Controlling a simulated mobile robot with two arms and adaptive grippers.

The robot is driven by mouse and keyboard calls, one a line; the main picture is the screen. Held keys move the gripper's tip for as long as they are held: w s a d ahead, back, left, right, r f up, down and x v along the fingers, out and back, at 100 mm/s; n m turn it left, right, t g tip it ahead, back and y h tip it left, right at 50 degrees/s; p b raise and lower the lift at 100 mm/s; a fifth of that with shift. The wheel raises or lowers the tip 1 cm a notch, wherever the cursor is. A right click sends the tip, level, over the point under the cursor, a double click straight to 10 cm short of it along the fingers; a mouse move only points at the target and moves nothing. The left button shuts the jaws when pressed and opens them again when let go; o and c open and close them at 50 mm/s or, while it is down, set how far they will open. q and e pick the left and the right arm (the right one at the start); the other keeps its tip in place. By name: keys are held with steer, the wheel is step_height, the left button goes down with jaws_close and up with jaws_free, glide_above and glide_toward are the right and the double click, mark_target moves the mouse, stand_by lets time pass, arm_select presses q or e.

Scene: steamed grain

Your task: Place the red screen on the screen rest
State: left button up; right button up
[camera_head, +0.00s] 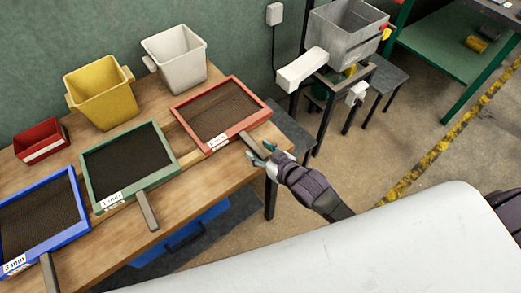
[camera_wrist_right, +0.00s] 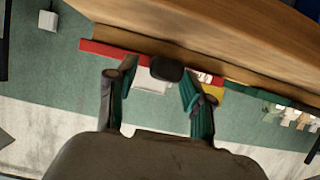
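The red screen (camera_head: 221,112), a red square frame with dark mesh, a white label and a wooden handle (camera_head: 256,146), lies on the wooden table at its right end. My right gripper (camera_head: 266,154) is at the outer end of that handle. In the right wrist view its two fingers (camera_wrist_right: 157,88) stand apart on either side of the handle's dark end (camera_wrist_right: 167,70), with a visible gap at the left finger. The red frame edge (camera_wrist_right: 105,48) shows behind them. I cannot tell which thing is the screen rest. My left gripper is not in view.
A green screen (camera_head: 129,162) and a blue screen (camera_head: 40,215) lie to the left on the table (camera_head: 180,212). Yellow (camera_head: 102,93), white (camera_head: 178,57) and red (camera_head: 41,141) bins stand behind. A grey hopper (camera_head: 345,35) on a dark frame stands beyond the table's right end.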

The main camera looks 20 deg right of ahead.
steer(key=b+v, duration=0.1)
steer(key=v, duration=1.1)
steer(key=s+d+f+m+g+h, duration=0.1)
steer(key=s+d+f+g+h, duration=0.15)
steer(key=f, duration=1.05)
steer(key=s+d+f+g+h, duration=0.1)
steer(key=s+d+f+g, duration=0.2)
steer(key=f, duration=0.9)
steer(key=s+f+g, duration=0.3)
steer(key=s+f, duration=0.6)
steer(key=s, duration=0.3)
steer(key=s+f+g+h, duration=0.1)
steer(key=s+f+g, duration=0.2)
steer(key=s+f, duration=0.7)
steer(key=s, duration=0.2)
steer(key=shift+s+d+f+m, duration=0.15)
steer(key=shift+s+f+m, duration=0.15)
steer(key=shift+s+f, duration=0.1)
